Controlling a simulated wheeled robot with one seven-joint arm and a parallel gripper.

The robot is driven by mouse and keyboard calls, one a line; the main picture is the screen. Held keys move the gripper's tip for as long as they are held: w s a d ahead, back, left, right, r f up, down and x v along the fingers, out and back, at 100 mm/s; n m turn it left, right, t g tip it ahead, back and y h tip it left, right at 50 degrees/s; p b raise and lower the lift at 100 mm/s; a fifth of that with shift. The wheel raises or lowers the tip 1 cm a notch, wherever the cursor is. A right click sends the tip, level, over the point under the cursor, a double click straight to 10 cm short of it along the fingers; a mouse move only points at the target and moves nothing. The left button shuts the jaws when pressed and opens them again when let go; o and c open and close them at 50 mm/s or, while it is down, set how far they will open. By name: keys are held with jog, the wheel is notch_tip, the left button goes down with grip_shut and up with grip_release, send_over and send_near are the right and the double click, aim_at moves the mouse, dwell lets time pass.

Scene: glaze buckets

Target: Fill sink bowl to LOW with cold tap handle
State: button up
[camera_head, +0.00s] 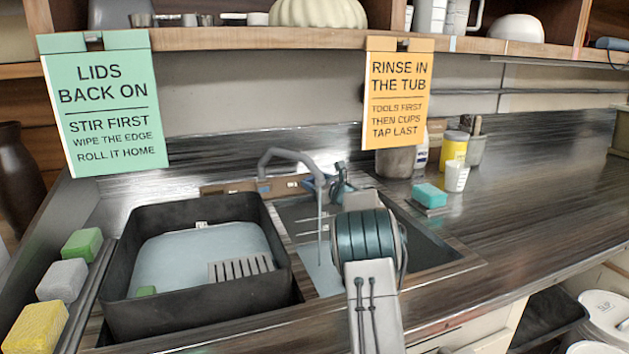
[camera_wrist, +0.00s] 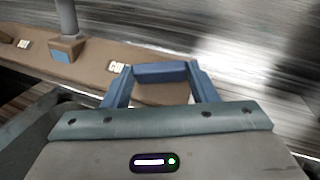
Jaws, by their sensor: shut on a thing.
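The sink bowl (camera_head: 432,248) is set into the counter, partly hidden behind my arm. A grey tap (camera_head: 287,153) arches over it, and a thin stream (camera_head: 320,225) runs from its spout. Pale water (camera_head: 322,278) shows at the bowl's left part. No LOW mark is readable. My gripper (camera_head: 341,182) is at the back of the bowl, right of the spout. In the wrist view my gripper (camera_wrist: 160,88) is shut on a blue bar, apparently the cold tap handle (camera_wrist: 160,70), beside a partly covered label starting "CO" (camera_wrist: 118,67).
A black tub (camera_head: 125,270) with pale water and a slotted grey piece stands left of the bowl. Sponges (camera_head: 62,280) lie at the far left. A teal sponge (camera_head: 429,195), white cup (camera_head: 456,177) and yellow container (camera_head: 453,149) stand right of the tap.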

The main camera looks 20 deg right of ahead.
jog(key=n+g+y+p, duration=0.1)
jog(key=n+p, duration=0.1)
jog(key=n+g+y+p, duration=0.1)
jog(key=n+y+p, duration=0.1)
jog(key=p, duration=0.1)
jog(key=d+n+g+y+p, duration=0.1)
jog(key=n+p, duration=0.2)
jog(key=shift+w+r+g+y, duration=0.2)
jog(key=shift+r+g+y, duration=0.2)
jog(key=shift+p, duration=0.45)
jog(key=shift+f+n+g+p, duration=0.15)
jog(key=shift+n+g+p, duration=0.15)
jog(key=shift+n+g, duration=0.15)
jog(key=o, duration=1)
jog(key=v, duration=0.7)
jog(key=b+v, duration=0.1)
jog(key=v, duration=0.5)
jog(key=shift+s+d+f, duration=0.15)
jog(key=shift+s+d, duration=0.1)
jog(key=shift+d, duration=0.15)
